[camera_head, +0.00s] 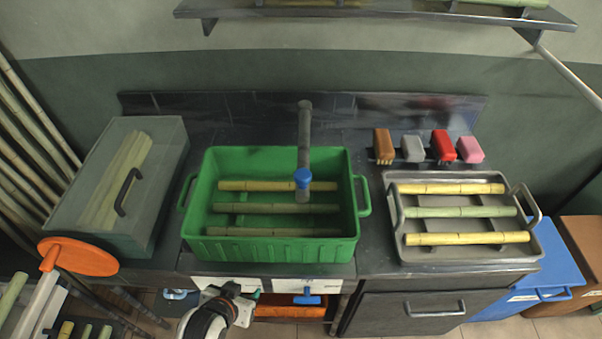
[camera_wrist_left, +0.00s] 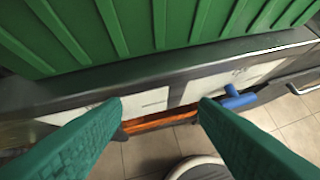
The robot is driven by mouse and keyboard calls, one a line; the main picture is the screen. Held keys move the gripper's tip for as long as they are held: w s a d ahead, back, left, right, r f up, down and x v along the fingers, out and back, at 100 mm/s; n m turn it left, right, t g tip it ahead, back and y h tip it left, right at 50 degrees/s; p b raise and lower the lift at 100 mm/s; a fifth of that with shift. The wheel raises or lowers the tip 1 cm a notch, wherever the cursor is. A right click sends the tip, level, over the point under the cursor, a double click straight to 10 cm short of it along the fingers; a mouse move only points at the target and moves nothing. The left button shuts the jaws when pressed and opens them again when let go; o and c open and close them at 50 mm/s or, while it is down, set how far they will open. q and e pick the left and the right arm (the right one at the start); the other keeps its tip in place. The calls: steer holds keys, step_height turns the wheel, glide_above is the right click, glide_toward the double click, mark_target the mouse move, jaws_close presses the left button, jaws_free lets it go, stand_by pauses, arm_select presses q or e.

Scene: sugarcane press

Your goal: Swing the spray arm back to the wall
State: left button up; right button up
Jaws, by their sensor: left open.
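The spray arm (camera_head: 305,135) is a grey pipe that comes out from the wall side over the green tub (camera_head: 270,245). A blue collar (camera_head: 303,177) sits near its front end, above the cane sticks in the tub. My left gripper (camera_head: 248,294) is low in front of the counter, below the tub's front wall and well apart from the spray arm. In the left wrist view its two green fingers (camera_wrist_left: 162,108) are spread with nothing between them. The spray arm is not in the left wrist view. My right gripper is not in view.
A blue lever (camera_head: 307,299) sticks out of the white panel under the counter, right of my left gripper. A lidded clear bin (camera_head: 160,190) stands left, a grey tray (camera_head: 450,254) with cane sticks right. Several brushes (camera_head: 440,145) stand behind the tray. A shelf (camera_head: 390,12) hangs above.

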arm_select(q)
step_height(320, 180, up, 7)
steer(key=w+d+t, duration=0.2)
steer(key=m+t+h, duration=0.2)
steer(key=t+h, duration=0.3)
steer(key=t, duration=0.2)
glide_toward(299, 180)
steer(key=p+x, duration=0.3)
steer(key=x, duration=0.8)
steer(key=shift+w+d, duration=0.2)
steer(key=shift+w, duration=0.15)
jaws_close()
steer(key=shift+g, duration=0.3)
steer(key=shift+a, duration=0.1)
